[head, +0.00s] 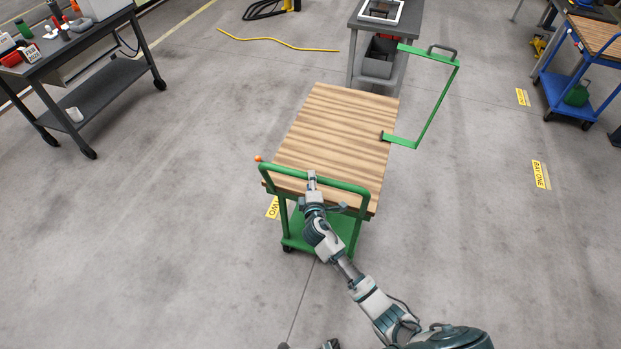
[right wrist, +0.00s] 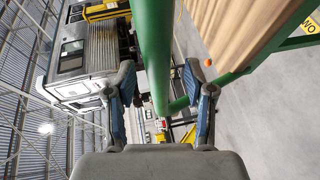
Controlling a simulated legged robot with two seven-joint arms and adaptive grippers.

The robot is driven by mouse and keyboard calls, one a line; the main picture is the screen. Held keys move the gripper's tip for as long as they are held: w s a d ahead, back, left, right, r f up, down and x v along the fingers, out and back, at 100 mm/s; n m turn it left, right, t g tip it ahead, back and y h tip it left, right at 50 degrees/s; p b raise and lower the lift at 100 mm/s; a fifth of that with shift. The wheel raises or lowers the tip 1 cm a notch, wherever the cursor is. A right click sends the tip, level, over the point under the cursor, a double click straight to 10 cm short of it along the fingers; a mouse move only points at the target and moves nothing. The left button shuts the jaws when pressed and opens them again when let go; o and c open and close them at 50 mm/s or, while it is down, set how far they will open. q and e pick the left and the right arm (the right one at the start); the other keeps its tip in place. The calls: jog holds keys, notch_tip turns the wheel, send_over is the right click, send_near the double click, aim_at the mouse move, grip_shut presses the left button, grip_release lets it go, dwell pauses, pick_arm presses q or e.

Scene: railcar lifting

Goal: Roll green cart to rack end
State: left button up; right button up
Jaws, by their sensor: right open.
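The green cart (head: 330,140) has a slatted wooden top and stands on the floor in the middle of the head view. Its near green push handle (head: 345,184) crosses the front edge of the top. My right gripper (head: 311,176) is at the middle of this handle. In the right wrist view its fingers (right wrist: 160,82) are open, with the green handle bar (right wrist: 155,35) between them; I cannot tell whether they touch it. My left gripper is not recognisable in view. I cannot identify the rack end with certainty.
A grey bench (head: 354,60) stands close behind the cart. A blue cart (head: 563,90) is at right, a dark workbench (head: 100,95) at left. A yellow cable (head: 270,41) lies behind.

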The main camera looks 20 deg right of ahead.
jog(key=shift+x, duration=1)
jog(key=shift+w+d+f, duration=0.1)
jog(key=shift+w+d, duration=0.1)
jog(key=shift+d, duration=0.1)
jog(key=shift+a, duration=0.1)
grip_shut()
